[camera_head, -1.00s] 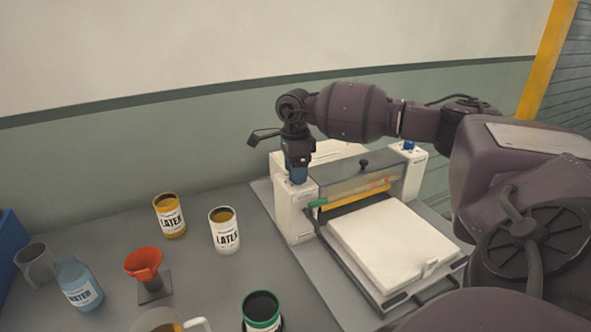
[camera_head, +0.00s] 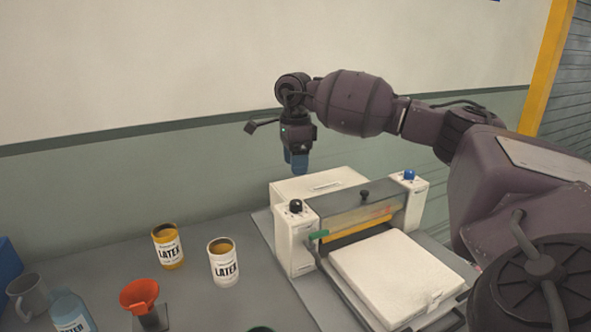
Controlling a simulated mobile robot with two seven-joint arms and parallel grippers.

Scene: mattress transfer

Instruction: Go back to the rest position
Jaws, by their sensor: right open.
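My right gripper (camera_head: 297,163) hangs in the air above the left end of the white press machine (camera_head: 302,238). Its blue fingertips point down and it is empty. It is above and clear of the black knob (camera_head: 295,206) on the machine's left post. A blue knob (camera_head: 409,174) sits on the right post. A white mattress-like slab (camera_head: 398,278) lies flat on the machine's bed. My left gripper is not in view.
On the grey table left of the machine stand a yellow latex can (camera_head: 168,247), a white latex can (camera_head: 223,264), an orange funnel (camera_head: 139,296), a blue water bottle (camera_head: 70,312) and a grey mug (camera_head: 28,297). The wall rises behind.

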